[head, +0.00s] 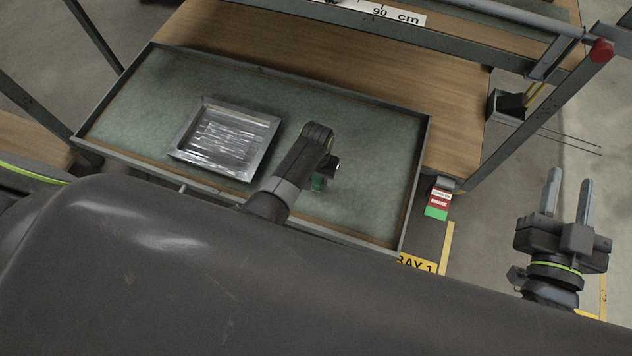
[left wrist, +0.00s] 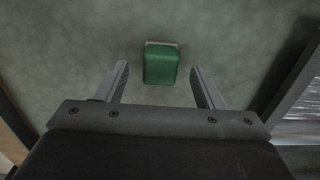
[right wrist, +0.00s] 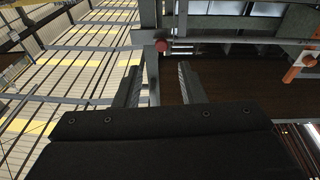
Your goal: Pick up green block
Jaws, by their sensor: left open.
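A green block (head: 317,183) sits on the green-lined tray (head: 375,140), partly hidden behind my left arm in the head view. In the left wrist view the block (left wrist: 161,64) shows whole, with a pale strip along its far edge. My left gripper (left wrist: 159,70) is open, its two fingers spread on either side of the block in that view. I cannot tell how far above the block the fingertips are. In the head view the left fingers are mostly hidden by the wrist. My right gripper (head: 568,178) is open and empty, out over the floor at the right.
A shallow metal pan (head: 261,160) with shiny wrapping stands on the tray's left part. The tray has a raised dark rim. A red and green label box (head: 439,198) hangs at its right. A grey frame bar with a red cap (head: 601,51) rises at the upper right.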

